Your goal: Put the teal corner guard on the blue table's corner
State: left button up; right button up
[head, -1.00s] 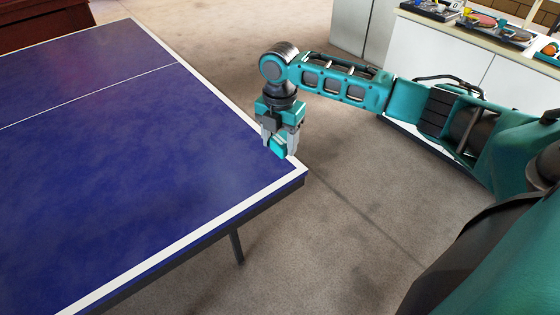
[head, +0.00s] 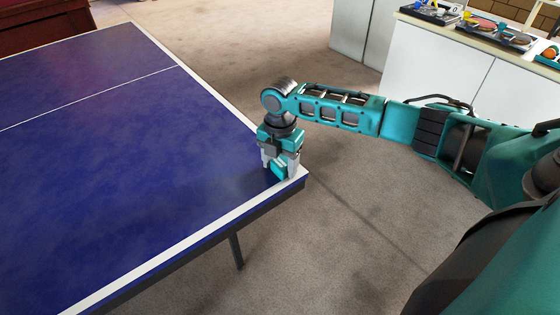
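The blue table (head: 120,140) with white edge lines fills the left of the head view. Its near right corner (head: 300,174) points toward me. My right gripper (head: 280,170) points down just inside that corner. It is shut on the small teal corner guard (head: 280,172), which shows between the fingers at or just above the tabletop. I cannot tell whether the guard touches the table. The fingers hide part of the guard. My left gripper is out of view.
A white counter (head: 440,80) at the back right carries trays of paddles and small items (head: 495,32). A dark red wooden piece (head: 40,20) stands at the far left. A dark table leg (head: 236,248) is under the near edge. The carpet floor (head: 350,240) is clear.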

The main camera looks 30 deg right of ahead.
aim_at(280, 163)
jog(key=o, duration=0.3)
jog(key=shift+o, duration=0.2)
notch_tip(280, 163, up, 12)
jog(key=p, duration=0.1)
jog(key=shift+r+p, duration=0.15)
jog(key=shift+p, duration=0.25)
jog(key=shift+a, duration=0.1)
